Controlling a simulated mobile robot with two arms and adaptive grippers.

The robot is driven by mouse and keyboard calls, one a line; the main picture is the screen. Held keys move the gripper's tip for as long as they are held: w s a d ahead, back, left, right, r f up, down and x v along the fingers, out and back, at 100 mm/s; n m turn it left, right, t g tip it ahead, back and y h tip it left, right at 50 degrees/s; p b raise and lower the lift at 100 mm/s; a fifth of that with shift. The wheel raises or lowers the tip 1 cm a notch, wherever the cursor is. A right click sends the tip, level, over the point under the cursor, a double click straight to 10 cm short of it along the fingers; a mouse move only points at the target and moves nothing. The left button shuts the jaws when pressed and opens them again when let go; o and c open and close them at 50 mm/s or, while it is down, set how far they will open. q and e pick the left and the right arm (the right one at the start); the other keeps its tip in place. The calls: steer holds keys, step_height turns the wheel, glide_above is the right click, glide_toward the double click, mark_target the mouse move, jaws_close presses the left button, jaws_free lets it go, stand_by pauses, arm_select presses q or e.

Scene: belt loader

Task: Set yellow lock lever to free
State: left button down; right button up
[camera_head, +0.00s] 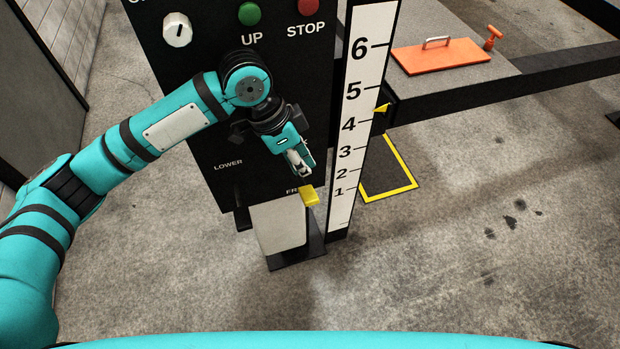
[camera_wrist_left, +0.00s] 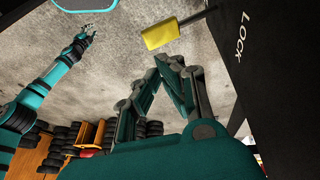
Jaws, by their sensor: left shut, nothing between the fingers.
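The yellow lock lever (camera_head: 309,196) sticks out low on the black control panel (camera_head: 225,115), beside partly hidden lettering that begins "FR". My left gripper (camera_head: 301,165) is just above the lever in the head view, shut and empty, with a small gap between them. In the left wrist view the yellow lever (camera_wrist_left: 161,34) lies just beyond the shut fingertips (camera_wrist_left: 166,64), on a dark stem from the panel, with the word LOCK printed nearby. My right gripper (camera_wrist_left: 85,37) shows small at the upper left of the left wrist view; its fingers are too small to judge.
A pale box-like part (camera_head: 277,226) stands below the panel, left of the lever. A white numbered scale (camera_head: 362,110) with a yellow pointer (camera_head: 382,108) rises on the right. An orange plate (camera_head: 441,56) lies on the platform behind. The floor (camera_head: 470,240) at right is clear.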

mark_target(311, 190)
arm_select(q)
steer(key=shift+w+a+r+y, duration=0.3)
steer(key=shift+w+a+r, duration=0.2)
steer(key=shift+a+r, duration=0.3)
steer(key=shift+d+r, duration=0.1)
steer(key=p+x, duration=0.1)
steer(key=x, duration=0.9)
steer(key=shift+p, duration=0.4)
